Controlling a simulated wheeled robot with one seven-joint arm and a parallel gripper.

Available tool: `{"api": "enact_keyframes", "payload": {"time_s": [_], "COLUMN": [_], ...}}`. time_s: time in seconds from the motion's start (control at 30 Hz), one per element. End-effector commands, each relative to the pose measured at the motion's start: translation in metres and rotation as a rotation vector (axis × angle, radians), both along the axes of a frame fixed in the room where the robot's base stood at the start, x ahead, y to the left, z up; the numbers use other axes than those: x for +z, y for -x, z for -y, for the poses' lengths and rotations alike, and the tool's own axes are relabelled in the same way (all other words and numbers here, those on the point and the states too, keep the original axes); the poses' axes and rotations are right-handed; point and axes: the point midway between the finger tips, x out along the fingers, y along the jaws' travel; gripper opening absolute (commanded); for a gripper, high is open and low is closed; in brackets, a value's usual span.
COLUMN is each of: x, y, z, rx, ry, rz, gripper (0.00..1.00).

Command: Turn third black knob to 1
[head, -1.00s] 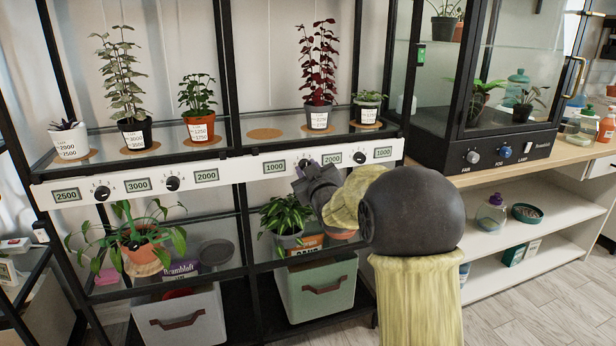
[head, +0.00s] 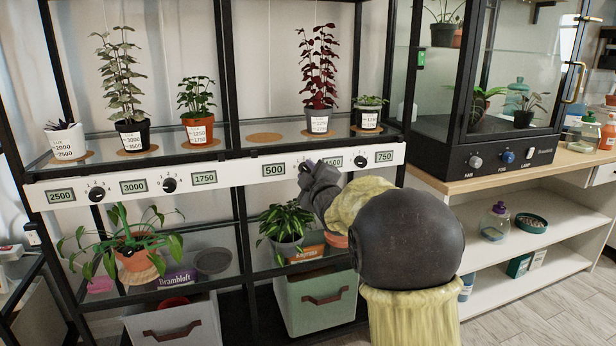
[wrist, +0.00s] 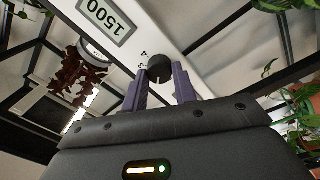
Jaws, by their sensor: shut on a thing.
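A white rail (head: 215,176) runs along the front of the plant shelf, with black knobs and small number displays. The first knob (head: 96,194) and the second knob (head: 169,185) stand at left, clear of my arm. My gripper (head: 308,168) is at the third knob and mostly hides it in the head view. In the wrist view, my gripper's purple fingers (wrist: 160,85) are shut on the third black knob (wrist: 159,68), one on each side. Printed digits show beside the knob; its exact setting is unclear. The display beside it (wrist: 106,15) reads 1500.
The fourth knob (head: 360,161) is close right of my gripper, by a display (head: 384,156) reading 750. A display (head: 274,170) left of my gripper reads 500.

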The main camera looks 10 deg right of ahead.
Motion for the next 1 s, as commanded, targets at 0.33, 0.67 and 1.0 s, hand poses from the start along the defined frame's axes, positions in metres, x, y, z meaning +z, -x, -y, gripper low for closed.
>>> {"api": "enact_keyframes", "payload": {"time_s": [0.33,0.67,1.0], "x": [-0.002,-0.001,0.000], "y": [0.000,0.000,0.013], "z": [-0.001,0.000,0.002], "rx": [0.001,0.000,0.000], "ry": [0.005,0.004,0.003], "rz": [-0.004,-0.002,-0.002], "gripper": [0.05,0.49,0.49]}}
